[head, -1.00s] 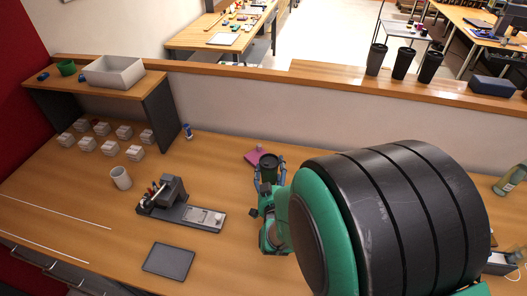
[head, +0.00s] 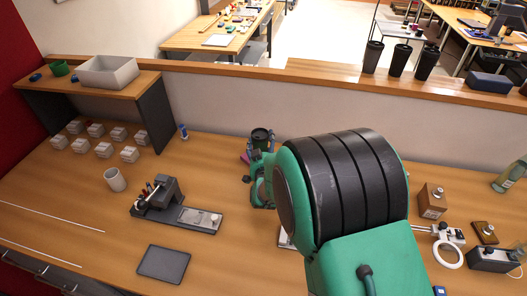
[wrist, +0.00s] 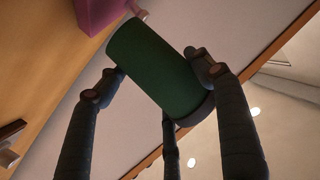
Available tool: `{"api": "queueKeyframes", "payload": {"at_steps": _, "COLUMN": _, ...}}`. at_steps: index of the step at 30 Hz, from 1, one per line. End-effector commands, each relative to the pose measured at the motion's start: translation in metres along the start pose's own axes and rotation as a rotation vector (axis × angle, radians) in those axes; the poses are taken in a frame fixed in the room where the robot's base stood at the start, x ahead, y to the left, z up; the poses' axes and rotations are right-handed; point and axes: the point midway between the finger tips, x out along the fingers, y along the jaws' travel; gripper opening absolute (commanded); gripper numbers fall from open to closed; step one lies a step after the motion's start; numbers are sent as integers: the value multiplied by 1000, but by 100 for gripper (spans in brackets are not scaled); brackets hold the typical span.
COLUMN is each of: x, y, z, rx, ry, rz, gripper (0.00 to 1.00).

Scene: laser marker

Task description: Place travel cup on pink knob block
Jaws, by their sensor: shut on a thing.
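The travel cup (head: 261,136) is dark green with a black lid. My gripper (head: 262,146) is shut on its sides and holds it upright in the head view. In the wrist view the green cup body (wrist: 150,65) sits between my gripper's fingers (wrist: 157,80). The pink knob block (head: 244,157) is mostly hidden behind my gripper and arm in the head view. In the wrist view the pink block (wrist: 95,12) shows at the top edge, close to the cup's green end. I cannot tell whether cup and block touch.
A black-and-grey fixture (head: 177,207), a white mug (head: 115,180) and a dark tray (head: 163,262) stand to the left. A blue-and-white small bottle (head: 184,131) is near the back wall (head: 225,110). A wooden box (head: 432,200) stands right of my arm.

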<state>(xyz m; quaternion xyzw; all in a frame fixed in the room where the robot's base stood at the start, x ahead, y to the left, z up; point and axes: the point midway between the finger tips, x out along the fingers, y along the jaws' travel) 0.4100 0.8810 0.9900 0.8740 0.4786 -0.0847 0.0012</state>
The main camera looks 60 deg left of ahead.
Motion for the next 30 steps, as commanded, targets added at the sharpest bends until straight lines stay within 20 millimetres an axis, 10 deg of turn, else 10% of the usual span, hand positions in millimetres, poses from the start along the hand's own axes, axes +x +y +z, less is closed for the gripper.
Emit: {"api": "queueKeyframes", "payload": {"at_steps": 30, "x": 5, "y": 3, "z": 34, "rx": 0, "ry": 1, "rz": 0, "gripper": 56}}
